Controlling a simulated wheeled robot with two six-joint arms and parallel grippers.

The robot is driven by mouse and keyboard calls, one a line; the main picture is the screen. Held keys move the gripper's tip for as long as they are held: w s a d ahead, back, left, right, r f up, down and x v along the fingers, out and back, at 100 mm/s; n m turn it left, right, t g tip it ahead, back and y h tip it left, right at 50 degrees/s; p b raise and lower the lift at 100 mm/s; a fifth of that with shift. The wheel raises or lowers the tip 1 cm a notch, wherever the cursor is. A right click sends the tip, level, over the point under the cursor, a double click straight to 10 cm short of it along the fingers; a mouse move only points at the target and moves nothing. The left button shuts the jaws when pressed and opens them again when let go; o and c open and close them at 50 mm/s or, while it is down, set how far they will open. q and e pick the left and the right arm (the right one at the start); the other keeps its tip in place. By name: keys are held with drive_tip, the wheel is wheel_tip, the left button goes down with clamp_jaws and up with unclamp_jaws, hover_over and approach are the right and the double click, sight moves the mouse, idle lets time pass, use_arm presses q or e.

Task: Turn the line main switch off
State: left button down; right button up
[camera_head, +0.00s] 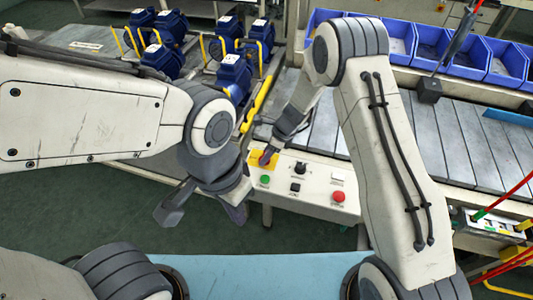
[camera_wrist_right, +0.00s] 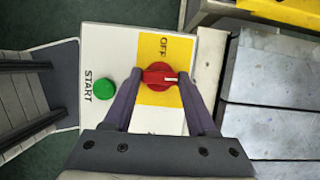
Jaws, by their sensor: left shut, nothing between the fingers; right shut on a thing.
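The line main switch is a red rotary knob (camera_wrist_right: 160,77) on a yellow plate (camera_wrist_right: 152,97) of the control panel (camera_head: 318,190). In the right wrist view the word OFF stands above the knob, and the knob's white mark points to the right. My right gripper (camera_head: 266,155) is shut on the knob, one finger on each side; it also shows in the right wrist view (camera_wrist_right: 160,85). In the head view the knob is mostly hidden by this gripper. My left gripper (camera_head: 238,213) is shut and empty, hanging low just left of the panel's front edge.
The panel also carries a green START button (camera_wrist_right: 104,88), a black selector (camera_head: 300,168) and a red button (camera_head: 338,197). Blue pumps (camera_head: 170,25) stand at the back left.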

drive_tip(key=n+g+p, duration=0.1)
drive_tip(key=n, duration=0.2)
drive_tip(key=shift+w, duration=0.15)
drive_tip(key=n+g, duration=0.1)
drive_tip(key=n, duration=0.2)
drive_tip(key=shift+w, duration=0.1)
drive_tip(key=n+g+b, duration=0.1)
drive_tip(key=n, duration=0.2)
drive_tip(key=n+g+h+b, duration=0.1)
drive_tip(key=n, duration=0.2)
drive_tip(key=shift+w+a+n+b, duration=0.1)
drive_tip(key=shift+w+n+b, duration=0.05)
drive_tip(key=shift+n+b, duration=0.2)
drive_tip(key=n+h+b, duration=0.1)
drive_tip(key=n, duration=0.1)
drive_tip(key=n+g, duration=0.1)
drive_tip(key=n, duration=0.1)
drive_tip(key=shift+a+n+g+h+b, duration=0.1)
drive_tip(key=shift+n+g+h+b, duration=0.2)
drive_tip(key=shift+n+h+b, duration=0.1)
drive_tip(key=shift+r, duration=0.1)
drive_tip(key=o, duration=1.4)
drive_tip(key=shift+c, duration=0.2)
drive_tip(key=b+v, duration=0.1)
drive_tip(key=v, duration=0.9)
drive_tip(key=shift+r, duration=0.2)
